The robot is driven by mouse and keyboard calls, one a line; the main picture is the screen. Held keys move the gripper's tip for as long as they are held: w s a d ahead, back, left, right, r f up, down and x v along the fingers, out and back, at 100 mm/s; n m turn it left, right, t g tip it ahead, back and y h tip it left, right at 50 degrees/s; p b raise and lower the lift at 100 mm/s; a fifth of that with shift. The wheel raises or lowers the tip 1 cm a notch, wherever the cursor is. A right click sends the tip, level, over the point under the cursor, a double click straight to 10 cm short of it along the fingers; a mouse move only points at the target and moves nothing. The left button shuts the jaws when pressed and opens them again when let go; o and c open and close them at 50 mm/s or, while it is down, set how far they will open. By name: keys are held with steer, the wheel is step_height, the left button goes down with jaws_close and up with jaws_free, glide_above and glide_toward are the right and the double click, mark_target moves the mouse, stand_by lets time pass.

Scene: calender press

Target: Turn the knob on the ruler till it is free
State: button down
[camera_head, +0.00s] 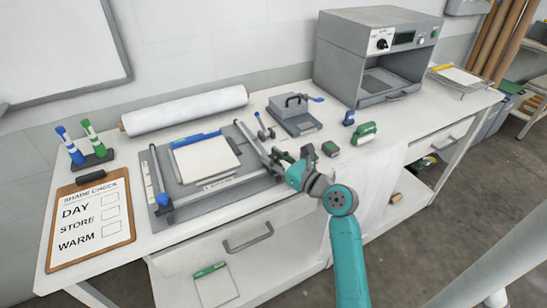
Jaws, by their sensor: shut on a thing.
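The grey press board (190,203) lies on the white bench with a white sheet under a blue strip on it. A pale ruler bar (148,178) runs along its left side, with a blue knob (162,199) at its near end. A grey bar (250,139) runs along the right side of the board. My gripper (279,161) is at the near end of this right bar, reaching in from the right. It is shut on a small part there, which looks like the knob. The fingers and wrist hide most of that part.
A grey oven-like machine (372,60) stands at the back right. A white roll (185,108) lies behind the board; a clipboard (90,223) is at front left.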

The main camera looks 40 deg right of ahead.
steer(key=shift+y, duration=0.3)
steer(key=n+g+y, duration=0.1)
steer(key=n+y, duration=0.3)
steer(key=y, duration=0.1)
steer(key=shift+d+y, duration=0.15)
steer(key=shift+y, duration=0.15)
steer(key=n+g+y, duration=0.4)
steer(key=y, duration=0.2)
steer(key=shift+n, duration=0.4)
steer(key=shift+n+g+y, duration=0.3)
steer(key=shift+g+y, duration=0.1)
steer(key=shift+g, duration=0.2)
steer(key=c, duration=0.8)
jaws_free()
steer(key=shift+o, duration=0.2)
steer(key=v, duration=1.1)
steer(key=shift+s+d, duration=0.25)
steer(key=shift+s, duration=0.1)
